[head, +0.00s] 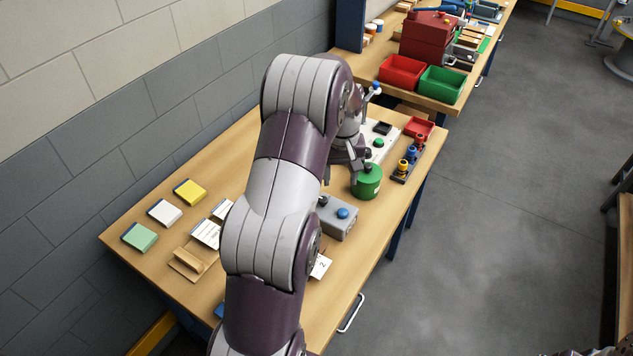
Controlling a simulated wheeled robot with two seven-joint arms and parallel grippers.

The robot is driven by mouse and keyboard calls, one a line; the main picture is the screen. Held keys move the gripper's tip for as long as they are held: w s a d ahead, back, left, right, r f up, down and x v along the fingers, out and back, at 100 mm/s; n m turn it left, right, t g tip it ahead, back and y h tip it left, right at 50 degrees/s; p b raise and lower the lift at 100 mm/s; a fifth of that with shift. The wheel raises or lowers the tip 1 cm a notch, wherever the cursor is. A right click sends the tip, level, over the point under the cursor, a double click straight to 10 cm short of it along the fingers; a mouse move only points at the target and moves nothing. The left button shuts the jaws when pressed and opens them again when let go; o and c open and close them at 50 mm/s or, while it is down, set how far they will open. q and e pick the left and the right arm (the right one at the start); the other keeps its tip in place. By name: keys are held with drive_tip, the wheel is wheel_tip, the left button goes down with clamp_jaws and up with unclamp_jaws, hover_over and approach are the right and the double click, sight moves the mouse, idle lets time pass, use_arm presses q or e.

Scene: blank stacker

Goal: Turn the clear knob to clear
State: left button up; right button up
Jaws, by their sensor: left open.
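My left arm runs up the middle of the head view and covers part of the bench. My left gripper (350,155) is open at its far end, beside the white panel and just behind the green canister (367,183); its fingers are partly hidden by the arm. The white panel (390,146) carries a green button (379,143) and a black square part (382,128). A grey box (338,222) in front has a blue button (342,213) and a small dark knob (323,201). I cannot tell which part is the clear knob; no label is readable.
Blue, yellow and orange-topped parts stand in a dark rack (405,168) on the right. A red tray (419,128) lies behind. Green, white and yellow pads (189,192) lie on the left. Red and green bins (442,84) stand on the far bench. The right floor is mostly clear.

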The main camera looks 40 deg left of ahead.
use_arm(q)
drive_tip(key=w+a+n, duration=0.1)
drive_tip(key=a+n, duration=0.1)
drive_tip(key=a, duration=0.4)
drive_tip(key=b, duration=0.4)
hover_over(323, 199)
wheel_tip(323, 199, down, 5)
drive_tip(key=shift+f, duration=0.15)
wheel_tip(323, 199, down, 6)
drive_tip(key=shift+a+r+p, duration=0.1)
drive_tip(key=shift+p, duration=0.7)
drive_tip(key=shift+f, duration=0.65)
use_arm(e)
drive_tip(key=shift+s+f, duration=0.25)
drive_tip(key=shift+f, duration=0.35)
use_arm(q)
clamp_jaws()
